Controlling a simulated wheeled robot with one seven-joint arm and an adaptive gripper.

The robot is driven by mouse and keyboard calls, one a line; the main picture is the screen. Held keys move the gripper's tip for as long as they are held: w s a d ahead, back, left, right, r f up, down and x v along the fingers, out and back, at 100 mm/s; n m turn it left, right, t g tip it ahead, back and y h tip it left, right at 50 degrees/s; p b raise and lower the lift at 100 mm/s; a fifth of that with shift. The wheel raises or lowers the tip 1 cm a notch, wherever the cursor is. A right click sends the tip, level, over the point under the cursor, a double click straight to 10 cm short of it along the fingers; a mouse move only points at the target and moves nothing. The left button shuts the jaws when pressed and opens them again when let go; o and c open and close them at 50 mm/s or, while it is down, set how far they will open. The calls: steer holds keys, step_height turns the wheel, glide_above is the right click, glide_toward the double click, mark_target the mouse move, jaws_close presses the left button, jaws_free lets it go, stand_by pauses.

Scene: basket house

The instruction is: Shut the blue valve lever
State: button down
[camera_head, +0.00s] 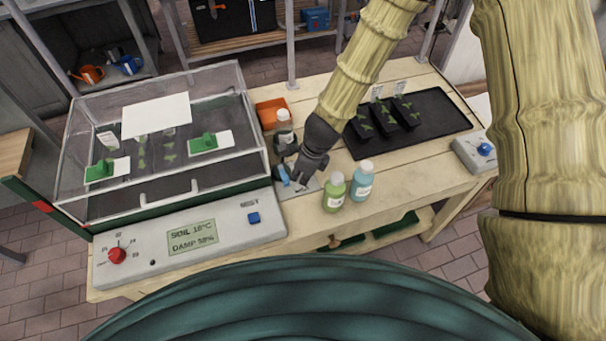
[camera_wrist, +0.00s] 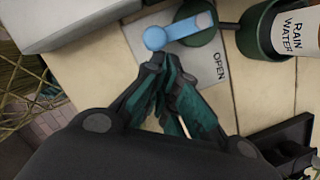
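The blue valve lever (camera_wrist: 180,29) is at the top middle of the wrist view. It runs from a green round valve body at its right to a rounded knob at its left. It sits over a grey plate (camera_wrist: 208,75) printed "OPEN". In the head view the lever (camera_head: 283,175) is partly hidden beside my gripper (camera_head: 301,180). In the wrist view my gripper (camera_wrist: 163,63) has its dark green fingertips together, close to the lever's knob. Nothing shows between the fingertips. I cannot tell whether they touch the lever.
A rain water bottle (camera_wrist: 292,35) stands in a green holder right of the valve. Green (camera_head: 334,192) and blue (camera_head: 361,182) bottles stand to the right in the head view. A glass-walled propagator (camera_head: 265,150) is at left. A black tray (camera_head: 440,112) with seedling pots lies behind right.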

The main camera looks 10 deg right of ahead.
steer(key=shift+r, duration=0.15)
steer(key=v, duration=1.1)
steer(key=shift+d+r, duration=0.15)
steer(key=shift+r, duration=0.2)
steer(key=shift+s, duration=0.15)
